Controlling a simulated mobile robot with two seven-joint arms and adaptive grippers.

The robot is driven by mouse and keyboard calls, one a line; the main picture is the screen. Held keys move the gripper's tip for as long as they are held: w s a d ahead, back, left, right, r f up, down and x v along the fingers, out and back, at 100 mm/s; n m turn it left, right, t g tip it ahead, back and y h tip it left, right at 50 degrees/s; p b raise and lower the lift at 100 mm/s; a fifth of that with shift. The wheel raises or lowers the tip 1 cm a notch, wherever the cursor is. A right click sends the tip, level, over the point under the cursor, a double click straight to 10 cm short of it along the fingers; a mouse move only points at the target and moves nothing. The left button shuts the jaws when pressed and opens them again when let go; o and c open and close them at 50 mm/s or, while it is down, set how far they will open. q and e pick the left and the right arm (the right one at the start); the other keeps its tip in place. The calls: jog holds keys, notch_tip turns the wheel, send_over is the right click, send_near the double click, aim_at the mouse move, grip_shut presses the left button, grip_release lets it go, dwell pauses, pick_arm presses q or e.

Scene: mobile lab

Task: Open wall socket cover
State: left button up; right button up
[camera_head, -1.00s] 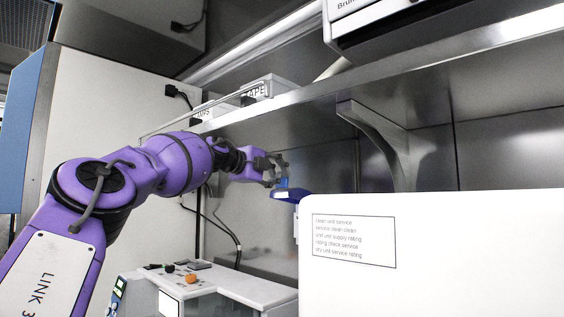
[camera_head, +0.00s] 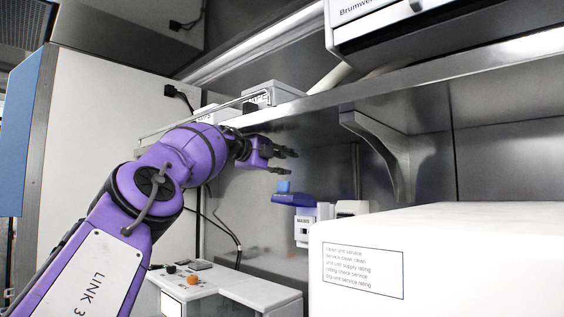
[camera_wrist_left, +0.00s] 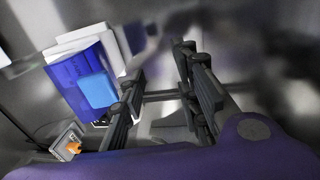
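The socket cover (camera_head: 294,200) is a dark blue flap with a light blue tab (camera_head: 284,186). It juts out from the wall above the white socket body (camera_head: 304,229). In the left wrist view the blue cover (camera_wrist_left: 66,82) and its light tab (camera_wrist_left: 98,90) lie left of the fingers. My left gripper (camera_head: 293,162) is above the cover, apart from it, with its dark fingers spread and nothing between them. The fingers also show in the left wrist view (camera_wrist_left: 163,92). My right gripper is not in view.
A metal shelf (camera_head: 420,92) with a bracket (camera_head: 395,150) runs above. A large white box (camera_head: 450,260) with a printed label stands at the front right. A control panel (camera_head: 225,290) with an orange knob (camera_head: 193,280) is below. A cable hangs on the wall.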

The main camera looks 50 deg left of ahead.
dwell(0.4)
pick_arm(q)
jog(key=s+r, duration=0.1)
jog(key=s, duration=0.6)
jog(key=shift+s+d+r, duration=0.15)
jog(key=shift+s+d, duration=0.25)
dwell(0.7)
dwell(0.5)
